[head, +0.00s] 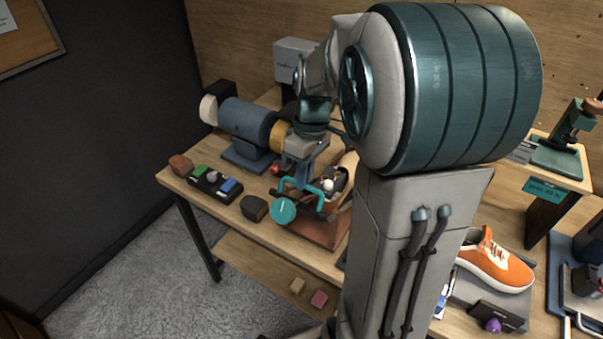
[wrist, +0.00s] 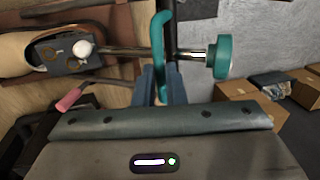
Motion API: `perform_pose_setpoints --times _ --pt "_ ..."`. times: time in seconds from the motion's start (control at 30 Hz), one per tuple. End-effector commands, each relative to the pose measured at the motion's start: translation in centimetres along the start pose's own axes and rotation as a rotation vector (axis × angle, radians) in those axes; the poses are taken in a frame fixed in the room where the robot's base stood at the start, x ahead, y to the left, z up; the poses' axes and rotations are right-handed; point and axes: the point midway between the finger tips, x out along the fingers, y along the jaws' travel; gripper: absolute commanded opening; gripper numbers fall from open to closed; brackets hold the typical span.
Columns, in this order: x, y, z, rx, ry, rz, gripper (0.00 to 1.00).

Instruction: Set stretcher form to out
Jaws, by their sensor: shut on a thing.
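The stretcher form (wrist: 60,55) lies in a tan and brown shoe-like body in the wrist view, with a pale round knob on its grey plate. In the head view it is below my gripper, partly hidden by my arm. A metal rod runs from it to a teal round knob (wrist: 222,57), which also shows in the head view (head: 283,210). A curved teal handle (wrist: 163,30) crosses the rod. My gripper (wrist: 162,84) has its blue fingers on both sides of this handle, shut on it. In the head view the handle (head: 322,188) shows below the fingers (head: 303,177).
A blue bench grinder (head: 246,125) stands behind to the left. An orange sneaker (head: 494,262) is at right. Cardboard boxes (wrist: 250,98) show in the wrist view.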

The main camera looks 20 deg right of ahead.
Motion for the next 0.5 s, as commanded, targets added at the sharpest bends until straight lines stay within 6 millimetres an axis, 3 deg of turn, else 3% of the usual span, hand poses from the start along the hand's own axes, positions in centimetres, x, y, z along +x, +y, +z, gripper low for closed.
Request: perform_pose_setpoints --times 0.17,0.2,0.27,0.5 --pt "-0.37 -0.25 -0.26 -0.006 0.004 0.001 0.0" --pt "-0.38 -0.27 -0.28 -0.006 0.004 0.001 0.19" --pt "-0.36 -0.28 -0.28 -0.006 0.003 0.001 0.33" --pt "-0.23 -0.15 -0.15 -0.004 0.001 0.001 0.33"
